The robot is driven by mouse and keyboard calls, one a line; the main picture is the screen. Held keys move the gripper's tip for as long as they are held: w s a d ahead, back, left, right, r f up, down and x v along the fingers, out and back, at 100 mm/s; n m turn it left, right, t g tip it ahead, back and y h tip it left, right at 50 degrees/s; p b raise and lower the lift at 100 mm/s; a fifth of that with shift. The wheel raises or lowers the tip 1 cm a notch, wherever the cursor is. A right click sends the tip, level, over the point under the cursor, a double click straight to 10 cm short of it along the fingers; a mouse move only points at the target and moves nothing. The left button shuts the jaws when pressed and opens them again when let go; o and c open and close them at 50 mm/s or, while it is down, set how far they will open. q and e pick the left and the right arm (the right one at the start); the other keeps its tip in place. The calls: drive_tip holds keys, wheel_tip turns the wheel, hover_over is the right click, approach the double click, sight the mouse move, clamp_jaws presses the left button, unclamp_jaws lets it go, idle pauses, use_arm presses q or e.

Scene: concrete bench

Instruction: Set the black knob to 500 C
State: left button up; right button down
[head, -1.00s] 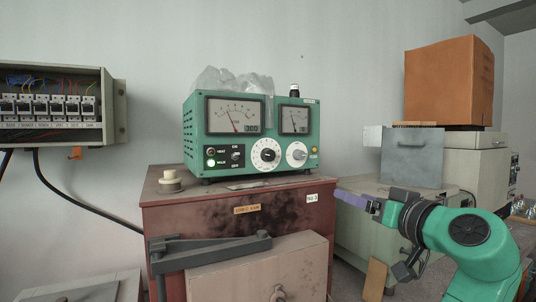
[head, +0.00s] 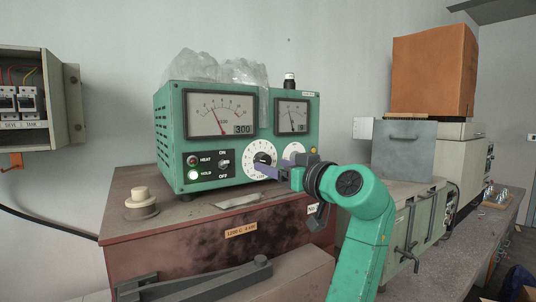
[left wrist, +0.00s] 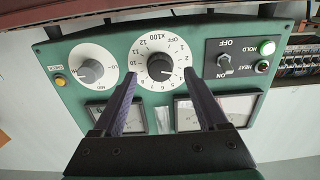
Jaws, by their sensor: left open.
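The black knob (head: 263,158) sits on a white numbered dial on the front of the green controller (head: 172,130). In the left wrist view the knob (left wrist: 159,67) appears upside down, with an "x100" scale around it; I cannot read its exact setting. My left gripper (head: 270,170) is open in front of the dial, and a purple finger covers the dial's lower part. In the left wrist view its two fingers (left wrist: 160,75) stand either side of the knob, apart from it. My right gripper is not in view.
A grey knob (left wrist: 90,70) on a second white dial is beside the black knob. A heat/hold switch panel (head: 209,165) is on its other side. The controller stands on a red-brown furnace (head: 150,212) with a cream stepped piece (head: 141,203) on top. A grey box (head: 403,150) stands right.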

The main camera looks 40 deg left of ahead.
sight(266, 161)
use_arm(q)
drive_tip(key=x, duration=0.3)
drive_tip(key=shift+a+p, duration=0.1)
drive_tip(key=shift+p, duration=0.3)
drive_tip(key=shift+d, duration=0.25)
drive_tip(key=shift+a, duration=0.15)
clamp_jaws()
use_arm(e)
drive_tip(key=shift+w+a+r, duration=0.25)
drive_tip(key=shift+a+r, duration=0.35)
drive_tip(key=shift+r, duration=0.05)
use_arm(q)
drive_tip(key=shift+m, duration=0.3)
drive_tip(key=m, duration=0.4)
drive_tip(key=shift+r, duration=0.15)
drive_tip(key=m+p, duration=0.1)
drive_tip(key=m, duration=0.4)
drive_tip(key=shift+s, duration=0.1)
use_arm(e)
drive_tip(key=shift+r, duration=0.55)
